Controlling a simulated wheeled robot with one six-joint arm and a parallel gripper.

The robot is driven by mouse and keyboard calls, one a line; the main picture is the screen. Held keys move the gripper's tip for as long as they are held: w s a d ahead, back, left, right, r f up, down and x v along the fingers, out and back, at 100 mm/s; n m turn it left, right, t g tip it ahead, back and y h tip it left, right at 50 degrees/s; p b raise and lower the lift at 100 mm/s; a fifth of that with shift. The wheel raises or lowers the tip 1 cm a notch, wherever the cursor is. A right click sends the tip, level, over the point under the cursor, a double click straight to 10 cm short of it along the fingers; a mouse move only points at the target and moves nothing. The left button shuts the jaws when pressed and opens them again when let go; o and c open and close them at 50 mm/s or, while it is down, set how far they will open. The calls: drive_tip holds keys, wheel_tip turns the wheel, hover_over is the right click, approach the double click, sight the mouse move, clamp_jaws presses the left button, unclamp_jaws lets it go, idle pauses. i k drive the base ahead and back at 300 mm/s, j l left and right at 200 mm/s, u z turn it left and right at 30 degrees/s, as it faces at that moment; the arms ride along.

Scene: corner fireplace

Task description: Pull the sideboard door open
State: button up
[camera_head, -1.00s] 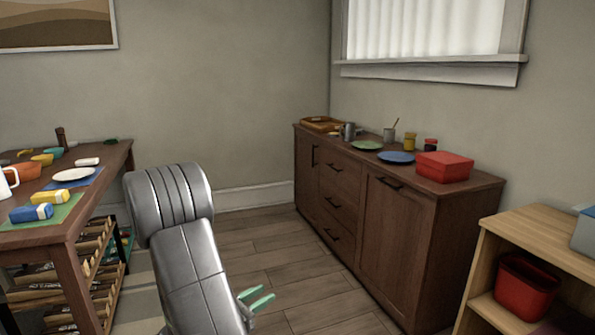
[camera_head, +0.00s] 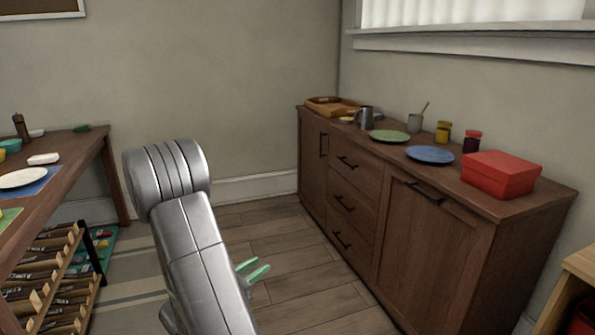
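The dark wooden sideboard (camera_head: 312,180) stands along the right wall. It has a narrow door at its far left with a dark upright handle (camera_head: 323,146), several drawers in the middle, and a wider door (camera_head: 425,250) at the near end with a dark bar handle (camera_head: 426,192) near its top. Both doors look closed. My gripper (camera_head: 255,270) shows green fingertips past my arm, low in the middle of the view. The two tips are apart with a gap between them, and nothing shows in them. It is left of the sideboard and apart from it. The gripper's body is hidden behind my arm.
On the sideboard top are a wooden tray (camera_head: 331,106), a green plate (camera_head: 390,136), a blue plate (camera_head: 430,155), jars and a red box (camera_head: 500,174). A table (camera_head: 88,156) with a bottle rack below stands left. Wood floor (camera_head: 290,260) between is clear.

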sight(314, 135)
drive_tip(key=i, duration=1.75)
drive_tip(key=i+z, duration=0.2)
drive_tip(key=i, duration=0.3)
drive_tip(key=i+j+z, duration=0.2)
drive_tip(key=i, duration=0.3)
drive_tip(key=i+j+z, duration=0.15)
drive_tip(key=i, duration=0.35)
